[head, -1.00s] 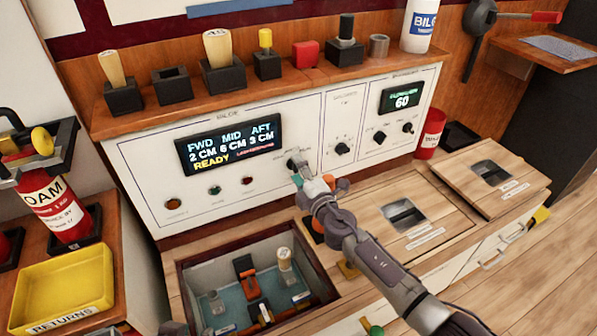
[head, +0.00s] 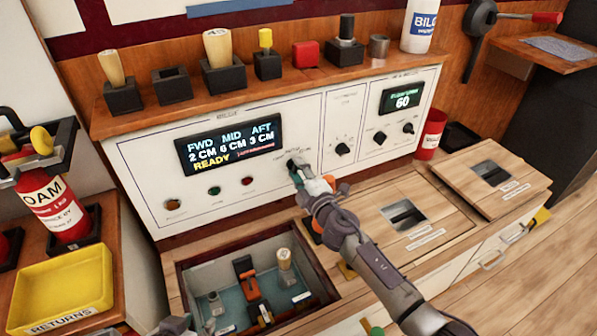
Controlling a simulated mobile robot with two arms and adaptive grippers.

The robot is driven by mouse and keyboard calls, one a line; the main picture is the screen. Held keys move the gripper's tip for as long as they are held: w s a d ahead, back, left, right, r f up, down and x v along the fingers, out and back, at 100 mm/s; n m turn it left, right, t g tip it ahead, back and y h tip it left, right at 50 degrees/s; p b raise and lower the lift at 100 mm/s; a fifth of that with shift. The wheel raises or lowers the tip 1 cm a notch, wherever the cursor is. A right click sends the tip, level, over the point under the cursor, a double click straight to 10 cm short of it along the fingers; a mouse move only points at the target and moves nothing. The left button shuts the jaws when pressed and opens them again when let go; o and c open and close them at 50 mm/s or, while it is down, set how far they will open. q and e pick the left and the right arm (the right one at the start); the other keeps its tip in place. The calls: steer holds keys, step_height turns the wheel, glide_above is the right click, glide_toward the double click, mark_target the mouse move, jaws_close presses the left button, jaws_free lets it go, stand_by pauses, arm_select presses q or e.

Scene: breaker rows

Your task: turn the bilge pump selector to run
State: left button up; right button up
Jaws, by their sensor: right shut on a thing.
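The black selector knob (head: 292,163) is on the white panel, just right of the lit display (head: 229,145) that reads FWD 2 CM, MID 6 CM, AFT 3 CM and READY. My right gripper (head: 298,172) reaches up to the panel and is shut on this knob. Its fingers hide much of the knob, and the small labels around it are too blurred to read, so its setting cannot be told. Only a small grey piece of my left gripper (head: 176,326) shows at the bottom left edge; its fingers cannot be made out.
Other knobs (head: 343,149) sit further right on the panel. A shelf above holds several handles, blocks and a white bottle (head: 419,25). Below are an open compartment (head: 187,293) and wooden lids (head: 448,236). A yellow returns tray (head: 103,283) and red extinguisher (head: 55,205) stand left.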

steer(key=o, duration=1.1)
steer(key=shift+o, duration=0.2)
steer(key=shift+s+d, duration=0.1)
steer(key=v, duration=1.1)
steer(key=shift+s, duration=0.4)
steer(key=shift+d, duration=0.1)
